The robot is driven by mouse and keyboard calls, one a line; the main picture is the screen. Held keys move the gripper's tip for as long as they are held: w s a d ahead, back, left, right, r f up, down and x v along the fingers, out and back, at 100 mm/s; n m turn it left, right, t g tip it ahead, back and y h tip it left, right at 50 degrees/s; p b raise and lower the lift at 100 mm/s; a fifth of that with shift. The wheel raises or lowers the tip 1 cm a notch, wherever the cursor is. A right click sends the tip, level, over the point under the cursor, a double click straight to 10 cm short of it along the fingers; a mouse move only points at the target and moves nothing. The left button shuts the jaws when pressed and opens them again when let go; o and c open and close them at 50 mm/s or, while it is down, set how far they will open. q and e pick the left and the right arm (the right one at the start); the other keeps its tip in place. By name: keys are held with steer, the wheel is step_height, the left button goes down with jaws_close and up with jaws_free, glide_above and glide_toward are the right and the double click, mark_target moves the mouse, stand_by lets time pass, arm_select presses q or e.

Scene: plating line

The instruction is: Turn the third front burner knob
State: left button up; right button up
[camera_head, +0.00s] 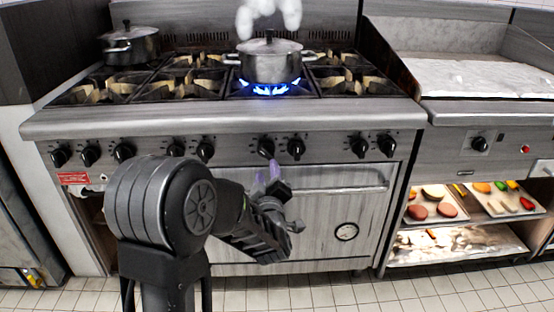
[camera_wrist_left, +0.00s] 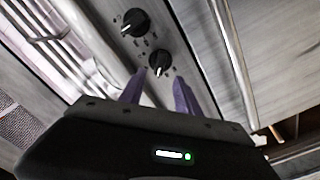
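A row of black knobs runs along the front panel (camera_head: 230,148) of the steel range in the head view. My left gripper (camera_head: 267,168) is just below one knob of the middle pair (camera_head: 266,147). In the left wrist view the purple fingers of the left gripper (camera_wrist_left: 161,78) are apart, with a black knob (camera_wrist_left: 158,63) in line with the gap between their tips. A second knob (camera_wrist_left: 135,22) is above and to the left. I cannot tell whether the fingertips touch the knob. My right gripper is in neither view.
A steaming lidded pot (camera_head: 270,62) stands over a lit blue burner flame (camera_head: 266,88). Another pot (camera_head: 131,46) stands at the back left. The oven door handle (camera_head: 345,190) is below the knobs. A griddle (camera_head: 480,78) is on the right, above trays of food (camera_head: 447,218).

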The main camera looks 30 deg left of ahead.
mark_target(266, 155)
arm_select(q)
steer(key=shift+b+x, duration=0.5)
steer(key=shift+x, duration=3.4)
steer(key=shift+c, duration=0.3)
jaws_close()
